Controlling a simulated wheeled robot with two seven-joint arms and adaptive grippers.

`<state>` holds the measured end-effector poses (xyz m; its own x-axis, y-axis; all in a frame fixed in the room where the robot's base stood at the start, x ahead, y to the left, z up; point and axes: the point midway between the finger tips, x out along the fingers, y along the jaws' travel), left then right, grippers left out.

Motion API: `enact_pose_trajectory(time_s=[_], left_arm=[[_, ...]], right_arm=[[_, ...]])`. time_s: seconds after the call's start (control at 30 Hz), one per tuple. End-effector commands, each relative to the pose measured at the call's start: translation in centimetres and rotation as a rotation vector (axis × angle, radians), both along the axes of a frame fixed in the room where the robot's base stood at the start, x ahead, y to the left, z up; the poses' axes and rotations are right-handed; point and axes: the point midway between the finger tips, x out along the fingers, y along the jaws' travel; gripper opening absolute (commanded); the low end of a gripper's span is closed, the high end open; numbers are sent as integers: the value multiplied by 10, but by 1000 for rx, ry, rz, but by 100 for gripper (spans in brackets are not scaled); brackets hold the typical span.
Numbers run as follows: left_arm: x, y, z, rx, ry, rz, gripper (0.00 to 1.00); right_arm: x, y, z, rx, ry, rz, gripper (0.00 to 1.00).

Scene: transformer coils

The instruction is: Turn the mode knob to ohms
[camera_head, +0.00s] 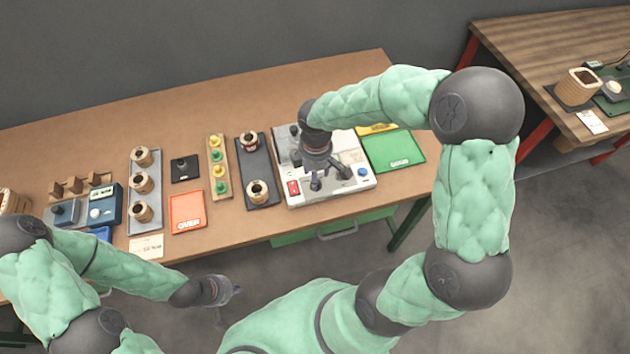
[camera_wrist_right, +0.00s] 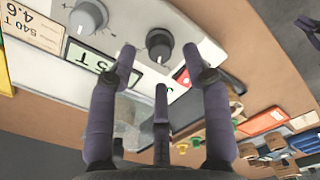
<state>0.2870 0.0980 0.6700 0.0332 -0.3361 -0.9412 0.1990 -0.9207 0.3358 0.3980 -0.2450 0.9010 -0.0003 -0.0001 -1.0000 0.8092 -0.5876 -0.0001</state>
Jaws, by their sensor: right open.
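A white tester (camera_head: 345,188) stands right of the table's middle, with a red switch (camera_head: 293,188) and a blue button (camera_head: 362,173) at its front. My right gripper (camera_head: 318,182) points down over its panel and hides part of it. In the right wrist view, its fingers (camera_wrist_right: 160,62) are spread and empty. A dark round knob (camera_wrist_right: 159,45) lies just beyond the fingertips, apparently untouched, and a grey knob (camera_wrist_right: 87,17) is further left. I cannot read which is the mode knob or its setting. My left gripper (camera_head: 222,290) hangs in front of the table, away from everything.
Left of the tester are coils on a dark tray (camera_head: 258,170), a pegged wooden strip (camera_head: 219,170), a red OVER mat (camera_head: 187,212) and a blue meter (camera_head: 105,203). A green mat (camera_head: 395,150) lies right. A second table (camera_head: 540,50) stands at the upper right.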

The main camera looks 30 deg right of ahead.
Motion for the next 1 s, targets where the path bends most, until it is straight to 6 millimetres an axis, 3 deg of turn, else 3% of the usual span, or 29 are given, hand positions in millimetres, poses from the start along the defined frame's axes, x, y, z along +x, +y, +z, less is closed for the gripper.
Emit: enact_pose_trajectory(time_s=[0.2, 0.6, 0.8, 1.0], left_arm=[[0, 0, -10, 0, 0, 0, 0], [0, 0, -11, 0, -1, 0, 0], [0, 0, -11, 0, -1, 0, 0], [0, 0, -11, 0, -1, 0, 0]], right_arm=[[0, 0, -26, 0, 1, 0, 49], [0, 0, -32, 1, -1, 0, 49], [0, 0, -32, 0, 0, 0, 0], [0, 0, -32, 0, 0, -3, 0]])
